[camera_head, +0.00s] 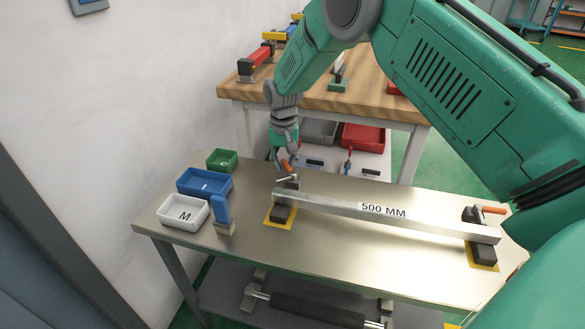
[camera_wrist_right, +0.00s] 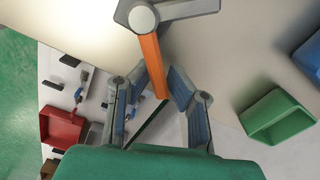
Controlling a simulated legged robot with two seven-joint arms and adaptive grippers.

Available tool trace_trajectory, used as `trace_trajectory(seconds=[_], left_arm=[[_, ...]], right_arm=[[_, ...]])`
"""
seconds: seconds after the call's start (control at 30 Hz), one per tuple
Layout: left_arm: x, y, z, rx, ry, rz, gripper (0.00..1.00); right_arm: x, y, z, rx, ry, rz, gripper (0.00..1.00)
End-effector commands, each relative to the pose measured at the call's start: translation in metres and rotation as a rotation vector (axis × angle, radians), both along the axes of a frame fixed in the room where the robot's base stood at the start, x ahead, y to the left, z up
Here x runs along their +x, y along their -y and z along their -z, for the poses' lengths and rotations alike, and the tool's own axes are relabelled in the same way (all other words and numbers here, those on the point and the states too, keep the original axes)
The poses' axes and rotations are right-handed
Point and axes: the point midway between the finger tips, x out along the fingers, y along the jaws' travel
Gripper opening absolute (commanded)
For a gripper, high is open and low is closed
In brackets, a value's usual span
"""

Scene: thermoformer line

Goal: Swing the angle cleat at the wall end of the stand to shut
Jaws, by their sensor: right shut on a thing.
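The stand holds a long grey bar (camera_head: 345,205) marked 500 MM on two dark blocks. At its wall end, on the left, is the angle cleat (camera_head: 289,180), a grey metal piece with an orange handle (camera_head: 286,166). In the right wrist view the cleat (camera_wrist_right: 142,17) is at the top and its orange handle (camera_wrist_right: 152,62) reaches down between the fingers. My right gripper (camera_head: 281,158) comes from above and is shut on the handle; its finger contact is partly hidden in the head view. My left gripper is not in view.
The far-end cleat (camera_head: 490,210) also has an orange handle. White, blue and green bins (camera_head: 221,160) and a blue-handled brush (camera_head: 222,212) stand left of the bar near the wall. A wooden bench (camera_head: 380,95) is behind. The table's front middle is clear.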

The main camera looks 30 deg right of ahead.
Motion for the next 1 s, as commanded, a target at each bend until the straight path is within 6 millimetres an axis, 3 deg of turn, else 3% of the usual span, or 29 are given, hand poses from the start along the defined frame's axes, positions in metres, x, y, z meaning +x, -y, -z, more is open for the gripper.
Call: trace_trajectory(seconds=[0.17, 0.5, 0.83, 1.0], left_arm=[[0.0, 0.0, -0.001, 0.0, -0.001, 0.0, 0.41], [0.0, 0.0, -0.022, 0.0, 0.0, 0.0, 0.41], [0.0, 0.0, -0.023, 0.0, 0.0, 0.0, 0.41], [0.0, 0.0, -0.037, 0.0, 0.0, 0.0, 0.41]], right_arm=[[0.002, -0.002, -0.003, 0.003, 0.005, -0.013, 0.0], [0.002, -0.018, -0.003, 0.003, 0.008, -0.302, 0.0], [0.002, -0.019, -0.002, 0.003, 0.008, -0.328, 0.0], [-0.002, -0.028, -0.005, 0.005, 0.006, -0.495, 0.0]])
